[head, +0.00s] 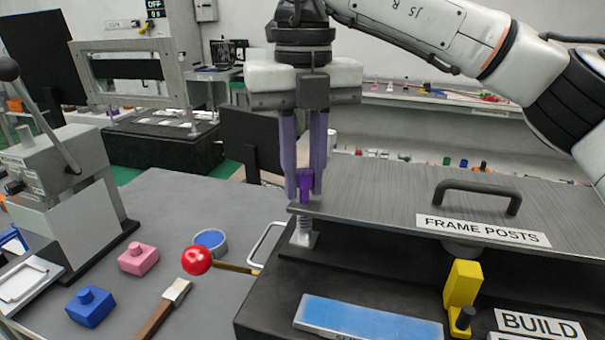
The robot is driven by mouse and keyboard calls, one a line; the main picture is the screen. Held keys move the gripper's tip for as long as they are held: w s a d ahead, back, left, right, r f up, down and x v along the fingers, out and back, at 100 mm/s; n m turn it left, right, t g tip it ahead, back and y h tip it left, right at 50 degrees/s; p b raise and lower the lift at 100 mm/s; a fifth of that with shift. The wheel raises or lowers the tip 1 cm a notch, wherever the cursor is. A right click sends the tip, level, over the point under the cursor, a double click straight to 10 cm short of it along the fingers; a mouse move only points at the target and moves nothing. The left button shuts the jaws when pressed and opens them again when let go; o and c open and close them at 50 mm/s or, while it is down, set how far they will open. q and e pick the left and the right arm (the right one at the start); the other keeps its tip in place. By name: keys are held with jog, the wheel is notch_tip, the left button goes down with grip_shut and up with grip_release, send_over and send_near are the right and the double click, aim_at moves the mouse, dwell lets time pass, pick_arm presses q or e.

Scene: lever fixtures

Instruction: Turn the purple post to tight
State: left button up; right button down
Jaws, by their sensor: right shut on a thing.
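The purple post (306,186) stands upright at the left corner of the grey metal plate labelled FRAME POSTS. My right gripper (305,190) points straight down from above and is shut on the purple post, with a finger on either side. The fingers hide much of the post. Below the plate's corner, a silvery threaded or spring-like stem (304,228) shows under the post. I cannot read any tight mark near it. My left gripper is not in view.
The plate carries a dark handle (478,188). A yellow part (462,283) stands below it. A lever with a red ball (196,260) sticks out left of the fixture.

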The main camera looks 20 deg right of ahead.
jog(key=shift+r+m, duration=0.1)
jog(key=shift+m, duration=0.3)
jog(key=c, duration=1.6)
grip_release()
jog(key=shift+c, duration=0.2)
notch_tip(320, 180, up, 10)
jog(key=shift+r+p, duration=0.1)
jog(key=shift+p, duration=1.05)
